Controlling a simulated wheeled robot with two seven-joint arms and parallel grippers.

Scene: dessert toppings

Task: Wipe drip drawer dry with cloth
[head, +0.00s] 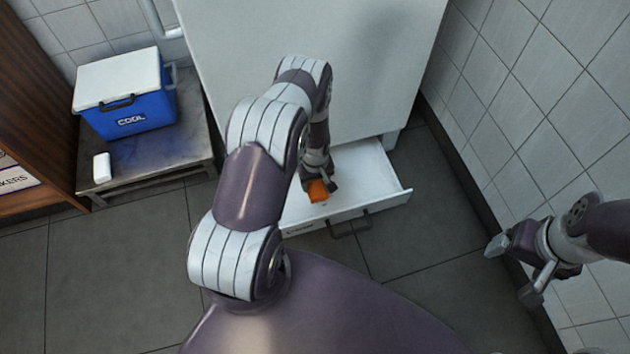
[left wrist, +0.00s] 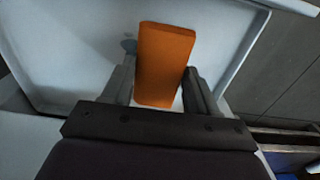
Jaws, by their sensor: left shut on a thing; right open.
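An orange cloth (head: 318,191), a folded block shape, is held between the fingers of my left gripper (head: 322,180), inside the pulled-out white drip drawer (head: 375,178). In the left wrist view the cloth (left wrist: 165,62) stands out between the two fingers (left wrist: 160,90), over the drawer's pale floor (left wrist: 80,50). A small darker spot shows on the floor beside the cloth; I cannot tell if it is water. Whether the cloth touches the floor is unclear. My left arm hides the drawer's left part. My right gripper (head: 512,268) is open and empty at the right, away from the drawer.
A dark handle (head: 350,224) is on the drawer front. The large white cabinet (head: 380,60) stands above the drawer. A blue cooler (head: 130,110) and a small white object (head: 101,167) sit on a low metal table (head: 190,145) at left. Tiled wall (head: 560,130) closes the right side.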

